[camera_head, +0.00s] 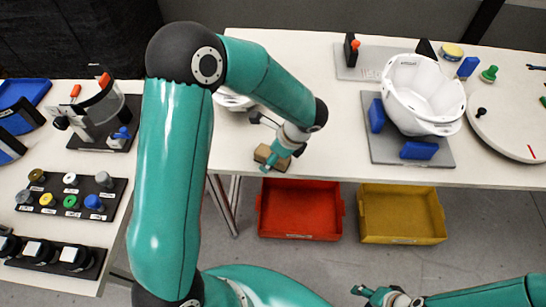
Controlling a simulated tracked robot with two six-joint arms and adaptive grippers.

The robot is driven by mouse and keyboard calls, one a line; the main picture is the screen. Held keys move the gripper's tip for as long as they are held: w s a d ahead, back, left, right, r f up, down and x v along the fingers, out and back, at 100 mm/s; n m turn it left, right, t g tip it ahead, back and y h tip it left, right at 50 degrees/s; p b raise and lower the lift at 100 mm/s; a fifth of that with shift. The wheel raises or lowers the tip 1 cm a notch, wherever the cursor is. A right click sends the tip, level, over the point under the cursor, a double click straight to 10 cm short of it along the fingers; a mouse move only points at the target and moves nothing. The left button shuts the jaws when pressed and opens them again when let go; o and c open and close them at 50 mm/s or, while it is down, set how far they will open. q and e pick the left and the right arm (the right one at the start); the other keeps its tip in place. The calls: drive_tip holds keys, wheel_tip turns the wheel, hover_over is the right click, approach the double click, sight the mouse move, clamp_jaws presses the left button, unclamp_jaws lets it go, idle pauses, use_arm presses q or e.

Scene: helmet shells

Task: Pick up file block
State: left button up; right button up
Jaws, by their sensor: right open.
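A small tan-brown block (262,152), which looks like the file block, lies near the front edge of the white table. My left gripper (276,156) is down at the block, and its teal finger part covers some of it. Whether its fingers touch the block or have closed on it cannot be made out. My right gripper (372,294) is open and empty at the bottom of the view, low in front of the table and far from the block.
A white helmet shell (422,93) sits on a grey fixture with blue clamps (418,150). Another white shell is partly hidden behind my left arm. A red bin (300,209) and yellow bin (402,214) stand below the table edge. A side table (62,221) holds trays of knobs.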

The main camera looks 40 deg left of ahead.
use_arm(q)
drive_tip(key=shift+c, duration=0.2)
clamp_jaws()
idle(0.3)
drive_tip(key=shift+r, duration=0.15)
wheel_tip(320, 180, up, 20)
drive_tip(key=p, duration=0.1)
drive_tip(key=shift+r, duration=0.15)
